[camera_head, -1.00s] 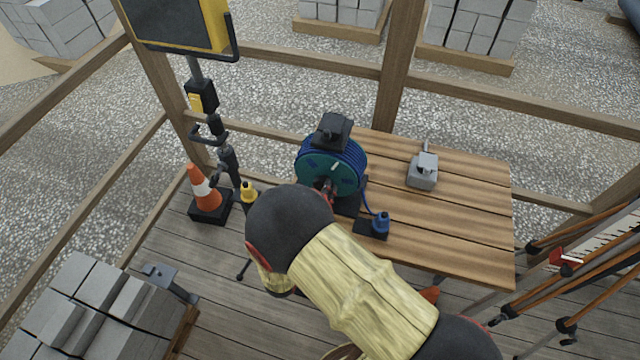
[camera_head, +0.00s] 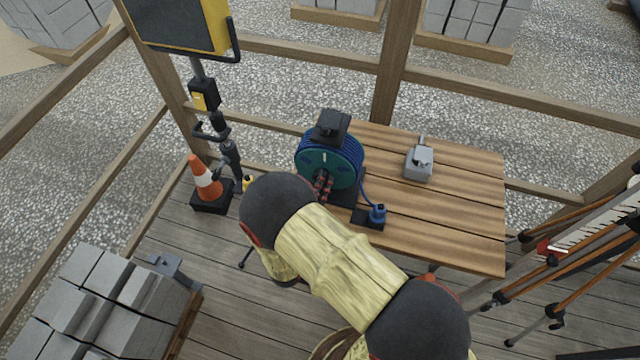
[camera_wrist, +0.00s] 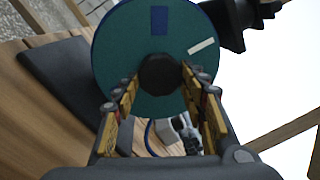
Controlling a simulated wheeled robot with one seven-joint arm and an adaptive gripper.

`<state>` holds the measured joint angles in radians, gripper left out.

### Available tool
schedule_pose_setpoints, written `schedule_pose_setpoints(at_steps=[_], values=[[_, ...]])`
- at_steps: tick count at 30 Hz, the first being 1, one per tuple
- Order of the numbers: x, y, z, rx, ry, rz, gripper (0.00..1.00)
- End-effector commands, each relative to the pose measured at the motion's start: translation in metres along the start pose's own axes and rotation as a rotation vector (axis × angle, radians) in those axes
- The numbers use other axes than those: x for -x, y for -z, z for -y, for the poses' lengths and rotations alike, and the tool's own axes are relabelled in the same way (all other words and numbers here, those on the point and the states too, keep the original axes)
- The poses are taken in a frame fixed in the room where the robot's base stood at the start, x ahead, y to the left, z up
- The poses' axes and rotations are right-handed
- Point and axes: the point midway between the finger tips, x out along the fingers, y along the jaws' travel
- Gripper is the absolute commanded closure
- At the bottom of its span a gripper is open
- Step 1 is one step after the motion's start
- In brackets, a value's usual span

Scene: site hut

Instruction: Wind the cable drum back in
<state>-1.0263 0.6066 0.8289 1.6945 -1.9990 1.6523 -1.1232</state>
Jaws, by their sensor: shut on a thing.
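The cable drum (camera_head: 340,168), with a teal face and blue cable around it, stands upright at the left end of the wooden table. Its face fills the upper middle of the wrist view (camera_wrist: 125,50), with a white mark and a dark blue patch. My gripper (camera_head: 322,185) is at the front of the drum, partly hidden by my arm. In the wrist view my gripper (camera_wrist: 160,85) has its fingers on both sides of a black round knob (camera_wrist: 160,74) on the drum face and is shut on it. A blue plug (camera_head: 378,214) stands beside the drum, with cable running to it.
The wooden table (camera_head: 450,215) holds a grey box (camera_head: 419,162) at right. A traffic cone (camera_head: 205,180) and a stand with a yellow-edged panel (camera_head: 215,25) are at left. Grey blocks (camera_head: 90,300) lie front left. A tripod (camera_head: 570,260) stands at right.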

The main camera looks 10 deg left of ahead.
Motion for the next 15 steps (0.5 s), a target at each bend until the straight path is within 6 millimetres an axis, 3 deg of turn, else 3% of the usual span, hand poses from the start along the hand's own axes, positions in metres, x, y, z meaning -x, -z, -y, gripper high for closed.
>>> schedule_pose_setpoints(at_steps=[5, 6, 15], values=[[0.0003, -0.0001, -0.0008, 0.003, -0.002, 0.001, 1.00], [0.0003, -0.0001, -0.0008, 0.003, -0.002, 0.001, 0.57], [0.0002, 0.0001, -0.0004, 0.001, -0.001, 0.000, 0.40]])
